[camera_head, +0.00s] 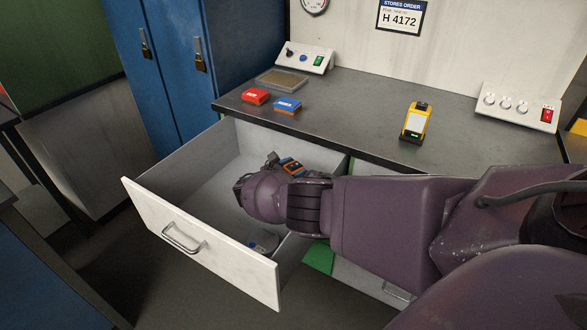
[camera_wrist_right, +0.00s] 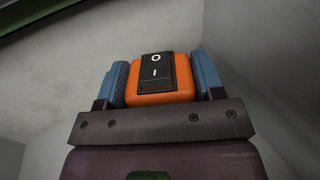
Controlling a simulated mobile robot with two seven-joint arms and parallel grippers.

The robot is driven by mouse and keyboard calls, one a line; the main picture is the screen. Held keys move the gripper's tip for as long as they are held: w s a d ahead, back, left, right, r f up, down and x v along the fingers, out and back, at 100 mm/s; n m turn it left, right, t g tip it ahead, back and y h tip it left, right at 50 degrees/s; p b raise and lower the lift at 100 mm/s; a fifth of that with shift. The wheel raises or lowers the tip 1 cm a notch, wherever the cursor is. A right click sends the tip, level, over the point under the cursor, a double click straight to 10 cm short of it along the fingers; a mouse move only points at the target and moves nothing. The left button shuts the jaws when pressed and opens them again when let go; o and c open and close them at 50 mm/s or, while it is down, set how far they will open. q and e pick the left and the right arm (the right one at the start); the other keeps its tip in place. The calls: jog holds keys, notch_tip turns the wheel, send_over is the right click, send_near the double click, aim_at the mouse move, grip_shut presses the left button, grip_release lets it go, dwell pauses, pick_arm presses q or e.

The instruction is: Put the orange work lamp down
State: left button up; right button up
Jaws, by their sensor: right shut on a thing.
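The orange work lamp (camera_wrist_right: 155,97) sits between the blue finger pads of my right gripper (camera_wrist_right: 163,78) in the right wrist view, its black rocker switch facing the camera. In the head view, only a small orange and dark part of the lamp (camera_head: 292,166) shows beyond my wrist. My right gripper (camera_head: 276,163) is shut on the lamp, inside the open drawer (camera_head: 165,183). My arm hides much of the gripper and lamp, and I cannot tell whether the lamp touches the drawer floor. My left gripper is not in view.
A small grey-blue object (camera_head: 264,243) lies low in the drawer. Blue lockers (camera_head: 168,70) stand behind left.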

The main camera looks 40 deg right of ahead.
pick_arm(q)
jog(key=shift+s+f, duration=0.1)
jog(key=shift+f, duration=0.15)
pick_arm(e)
jog(key=shift+f, duration=0.2)
jog(key=o, duration=1)
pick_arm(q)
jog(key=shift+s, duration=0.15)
pick_arm(e)
jog(key=shift+o, duration=0.6)
jog(key=shift+r, duration=0.1)
jog(key=shift+r, duration=0.35)
jog(key=shift+r+p, duration=0.35)
jog(key=shift+r, duration=0.15)
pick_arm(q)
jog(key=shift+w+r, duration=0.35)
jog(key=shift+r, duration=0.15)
pick_arm(e)
jog(key=a, duration=0.7)
jog(key=shift+a+f, duration=0.25)
jog(key=shift+f, duration=0.1)
